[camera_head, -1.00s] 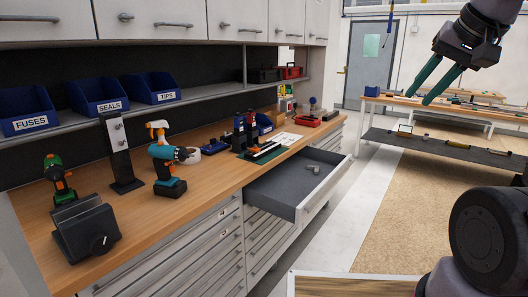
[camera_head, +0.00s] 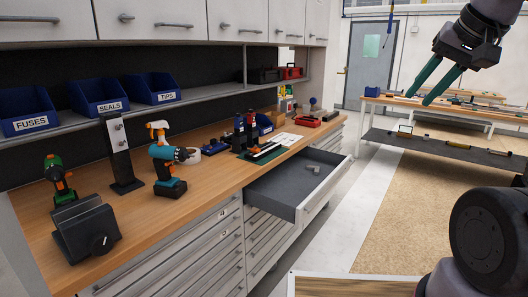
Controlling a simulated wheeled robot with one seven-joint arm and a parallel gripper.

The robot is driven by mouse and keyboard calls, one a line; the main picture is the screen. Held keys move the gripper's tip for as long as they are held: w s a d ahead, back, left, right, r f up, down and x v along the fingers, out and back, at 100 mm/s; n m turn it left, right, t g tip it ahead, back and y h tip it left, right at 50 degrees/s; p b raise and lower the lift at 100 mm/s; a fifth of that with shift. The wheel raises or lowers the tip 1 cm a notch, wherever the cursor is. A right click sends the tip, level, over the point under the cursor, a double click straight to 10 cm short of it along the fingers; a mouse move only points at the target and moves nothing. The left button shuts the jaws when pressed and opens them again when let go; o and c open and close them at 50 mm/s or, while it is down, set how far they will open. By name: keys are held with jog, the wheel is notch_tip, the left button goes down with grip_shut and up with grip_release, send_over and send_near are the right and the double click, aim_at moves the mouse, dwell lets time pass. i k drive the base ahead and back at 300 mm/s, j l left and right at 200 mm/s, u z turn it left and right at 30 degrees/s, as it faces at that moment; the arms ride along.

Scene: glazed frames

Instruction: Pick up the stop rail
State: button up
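My gripper (camera_head: 422,96) is in the upper right, in the air, with its two green fingers apart and nothing between them. It is well away from the wooden workbench top (camera_head: 222,170). Long pale and dark bars (camera_head: 265,151) lie on a dark green mat (camera_head: 285,148) on the bench, above the open drawer. One of them may be the stop rail, but they are too small to tell. The open drawer (camera_head: 277,190) holds a small grey part (camera_head: 313,169).
A cordless drill (camera_head: 165,165), a green drill (camera_head: 60,180), a black angled device (camera_head: 85,230) and a dark upright stand (camera_head: 120,155) stand on the bench. Blue bins (camera_head: 98,98) line the shelf above. The open drawer juts into the aisle. Another table (camera_head: 450,104) stands behind my gripper.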

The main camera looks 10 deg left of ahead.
aim_at(271, 147)
jog(key=i+l+u, duration=0.1)
jog(key=i+u, duration=0.3)
jog(key=i+l+u, duration=0.35)
jog(key=i+j, duration=0.05)
jog(key=i, duration=0.1)
